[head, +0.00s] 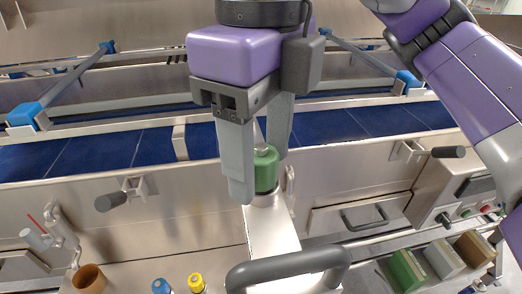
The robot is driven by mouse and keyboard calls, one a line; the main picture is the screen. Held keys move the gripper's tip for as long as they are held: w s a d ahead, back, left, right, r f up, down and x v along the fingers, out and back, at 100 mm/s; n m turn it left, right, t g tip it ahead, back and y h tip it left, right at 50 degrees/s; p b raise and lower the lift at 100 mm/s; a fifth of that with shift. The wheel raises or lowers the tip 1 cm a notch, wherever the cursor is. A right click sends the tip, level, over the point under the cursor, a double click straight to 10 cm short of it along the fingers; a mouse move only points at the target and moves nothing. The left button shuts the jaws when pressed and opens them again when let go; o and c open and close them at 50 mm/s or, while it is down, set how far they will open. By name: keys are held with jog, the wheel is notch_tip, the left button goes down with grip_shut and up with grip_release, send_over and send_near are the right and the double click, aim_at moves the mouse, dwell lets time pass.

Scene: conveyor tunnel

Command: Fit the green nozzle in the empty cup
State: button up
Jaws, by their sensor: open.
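The green nozzle (266,172) is a short green cylinder with a pale top. It appears upright at the far end of a narrow steel surface, between the fingers of my gripper (260,172). The gripper is open, with one finger in front on the left and the other behind on the right. The front finger hides part of the nozzle; I cannot tell whether either finger touches it. A brown, empty-looking cup (89,280) stands at the lower left, well away from my gripper.
A blue-topped piece (161,286) and a yellow-topped piece (196,284) stand right of the cup. A blue conveyor belt (100,152) with steel rails runs behind. A grey handle (288,268) is in front. Several coloured blocks (408,270) sit at the lower right.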

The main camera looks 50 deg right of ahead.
aim_at(261, 146)
jog(key=shift+r, duration=3.9)
